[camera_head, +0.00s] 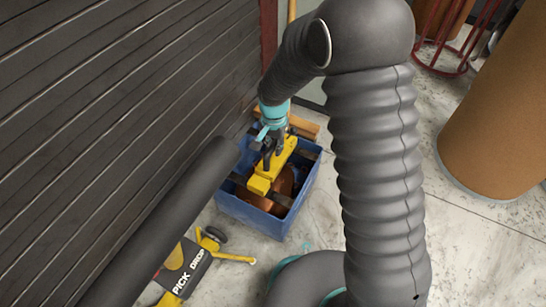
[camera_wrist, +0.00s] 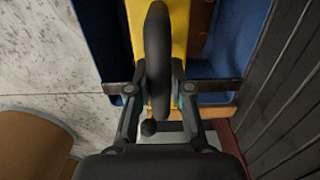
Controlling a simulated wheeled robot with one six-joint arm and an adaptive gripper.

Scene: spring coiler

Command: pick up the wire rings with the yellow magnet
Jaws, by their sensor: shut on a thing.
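The yellow magnet (camera_head: 262,184) is a long bar with a dark handle (camera_wrist: 157,45). My gripper (camera_head: 268,143) is above the bar, and in the wrist view its fingers (camera_wrist: 158,92) are shut on the handle from both sides. The magnet lies over or partly inside a blue crate (camera_head: 248,217); I cannot tell whether it touches what is below. Copper-brown wire rings (camera_head: 287,182) show in the crate beside and under the magnet. The magnet's underside is hidden, so I cannot tell whether any ring clings to it.
A dark slatted wall (camera_head: 110,90) runs close along the left. A yellow wheeled thing with a PICK and DROP plate (camera_head: 190,272) sits at lower left. A large brown drum (camera_head: 495,110) and a red wire stand (camera_head: 440,60) are at right.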

